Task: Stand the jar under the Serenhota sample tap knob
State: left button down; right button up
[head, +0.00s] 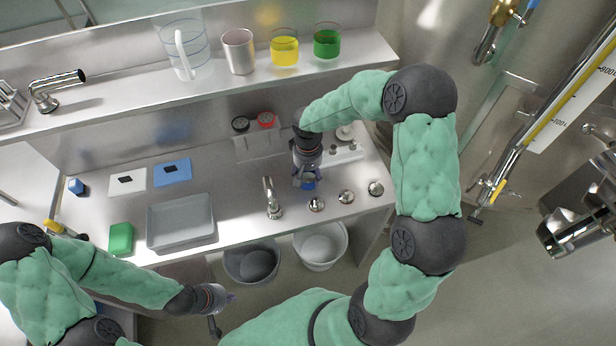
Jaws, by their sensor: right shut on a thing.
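My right gripper (308,180) points down over the steel counter and is shut on a small blue thing (309,185). The fingers hide most of it, so I cannot tell for sure that it is the jar. A row of round metal knobs stands on the counter near its front edge: a left knob (316,205), a middle knob (346,196) and a right knob (376,189). A small curved tap (271,198) stands left of them. No name is readable, so I cannot tell which is Serenhota. My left gripper (223,312) is empty, its fingers apart, in front of the counter.
A grey tray (181,247), a green block (120,239) and a blue card (172,173) lie on the counter's left. A holder (258,148) with black and red caps is behind my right gripper. A shelf above bears beakers. Two buckets (321,262) stand below the front edge.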

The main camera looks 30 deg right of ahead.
jog(key=shift+f, duration=0.5)
jog(key=shift+f, duration=0.15)
jog(key=o, duration=1.3)
jog(key=shift+c, duration=0.2)
